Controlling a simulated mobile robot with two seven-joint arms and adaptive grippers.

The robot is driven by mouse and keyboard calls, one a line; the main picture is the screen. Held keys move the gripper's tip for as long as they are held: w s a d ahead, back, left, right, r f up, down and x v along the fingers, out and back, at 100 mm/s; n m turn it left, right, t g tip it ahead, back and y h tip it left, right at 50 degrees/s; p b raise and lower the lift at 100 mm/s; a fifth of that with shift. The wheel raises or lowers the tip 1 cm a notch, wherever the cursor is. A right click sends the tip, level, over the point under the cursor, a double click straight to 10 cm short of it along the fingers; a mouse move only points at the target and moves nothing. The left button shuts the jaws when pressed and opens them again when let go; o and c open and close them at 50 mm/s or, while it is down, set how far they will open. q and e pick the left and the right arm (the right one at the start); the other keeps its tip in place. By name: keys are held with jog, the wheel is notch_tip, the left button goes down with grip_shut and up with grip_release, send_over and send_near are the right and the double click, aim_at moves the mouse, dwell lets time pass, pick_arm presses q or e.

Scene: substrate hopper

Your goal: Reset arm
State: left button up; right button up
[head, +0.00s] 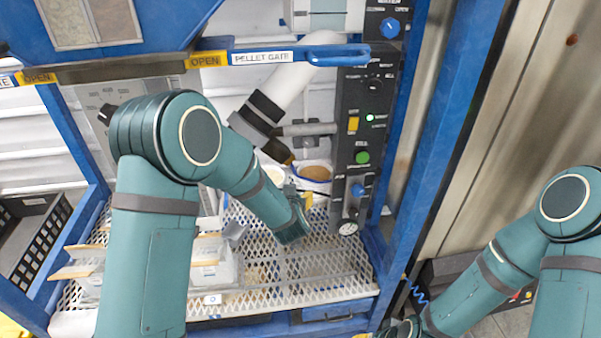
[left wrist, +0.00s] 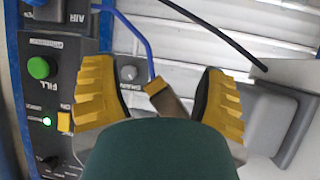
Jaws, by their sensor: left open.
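My left arm comes in from the left in the head view and bends over the mesh deck. My left gripper (head: 306,197) is small and partly hidden behind its own wrist, beside the control panel (head: 360,130). In the left wrist view the two yellow ribbed fingers of my left gripper (left wrist: 160,92) stand wide apart, and nothing is held between them. A brown-and-yellow part shows beyond the gap; I cannot tell how far away it is. My right arm shows at the lower right of the head view, with its gripper outside the frame.
The panel has a green FILL button (left wrist: 38,68) and a lit green lamp. A blue pellet gate handle (head: 335,53) is above. White trays stand on the mesh deck (head: 320,262), whose front right is bare.

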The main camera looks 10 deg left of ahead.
pick_arm(q)
jog(key=s+d+f+g+h, duration=0.2)
jog(key=s+f+g+h, duration=0.3)
jog(key=s+f, duration=0.9)
jog(key=s+d+f+g, duration=0.1)
jog(key=s+f+g, duration=0.1)
jog(key=s, duration=0.5)
jog(key=s+d+f+g+h, duration=0.1)
jog(key=s+f+g, duration=0.1)
jog(key=s, duration=0.6)
jog(key=shift+d+m+g, duration=0.25)
jog(key=shift+m+g, duration=0.05)
jog(key=shift+g, duration=0.6)
jog(key=shift+w, duration=0.1)
